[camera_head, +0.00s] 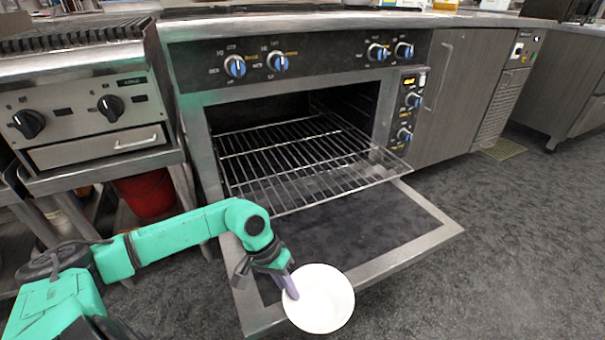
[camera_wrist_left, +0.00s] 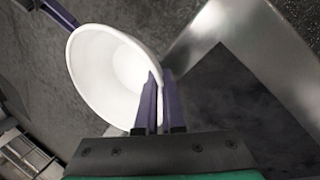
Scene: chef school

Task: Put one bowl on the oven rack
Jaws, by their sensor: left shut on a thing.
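A white bowl (camera_head: 322,304) is in front of the open oven, over the near edge of the lowered door. My left gripper (camera_head: 288,284) is shut on the bowl's left rim. In the left wrist view the fingers (camera_wrist_left: 160,105) pinch the rim of the bowl (camera_wrist_left: 100,75), whose open side shows. The oven rack (camera_head: 290,160) is pulled partly out of the oven, above the door, and its visible wires are bare. The bowl is nearer to me than the rack and apart from it. My right gripper does not show in the head view.
The lowered oven door (camera_head: 375,228) juts out over the grey floor (camera_head: 500,260). A stove with black knobs (camera_head: 80,110) stands at the left, with a red bucket (camera_head: 146,194) beneath. Grey cabinets (camera_head: 465,90) stand at the right.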

